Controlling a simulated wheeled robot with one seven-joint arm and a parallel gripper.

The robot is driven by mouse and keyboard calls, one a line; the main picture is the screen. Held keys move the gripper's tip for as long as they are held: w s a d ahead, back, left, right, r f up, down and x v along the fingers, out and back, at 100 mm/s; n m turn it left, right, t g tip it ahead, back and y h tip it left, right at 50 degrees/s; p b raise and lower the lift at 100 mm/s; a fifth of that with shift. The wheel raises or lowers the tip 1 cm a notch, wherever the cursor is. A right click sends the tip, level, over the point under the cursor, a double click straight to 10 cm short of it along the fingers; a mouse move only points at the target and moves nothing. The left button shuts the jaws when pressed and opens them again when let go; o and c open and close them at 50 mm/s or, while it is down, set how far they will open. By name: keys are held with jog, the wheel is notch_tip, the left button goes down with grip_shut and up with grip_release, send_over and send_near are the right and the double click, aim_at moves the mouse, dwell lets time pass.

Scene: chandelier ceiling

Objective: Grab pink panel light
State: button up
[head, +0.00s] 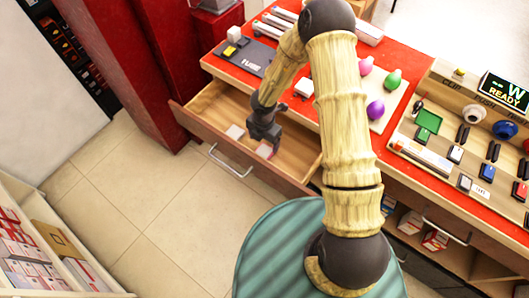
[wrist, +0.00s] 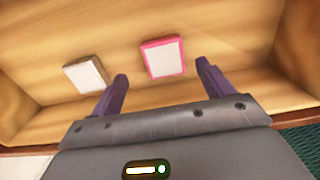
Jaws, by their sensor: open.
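The pink panel light (wrist: 163,58), a flat white square with a pink rim, lies on the floor of an open wooden drawer (head: 205,105). In the head view the pink panel light (head: 264,151) is partly hidden by my gripper (head: 266,133), which is over the drawer. In the wrist view my gripper (wrist: 162,82) is open and empty. Its two fingers point toward the pink panel light, which is just beyond and between the tips, apart from them. A second panel light with a brownish rim (wrist: 87,74) lies to its left, also in the head view (head: 235,132).
The drawer's front wall with its handle (head: 230,163) is close to my gripper. The red counter (head: 300,108) overhangs the drawer's back and carries pink, green and purple bulbs and several devices. A shelf with boxes (head: 40,245) stands at lower left. The tiled floor between is clear.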

aim_at(264, 152)
jog(key=f, duration=0.2)
jog(key=s+f, duration=0.1)
jog(key=f, duration=0.1)
jog(key=shift+s+f, duration=0.15)
jog(key=shift+f, duration=0.45)
jog(key=c, duration=1.1)
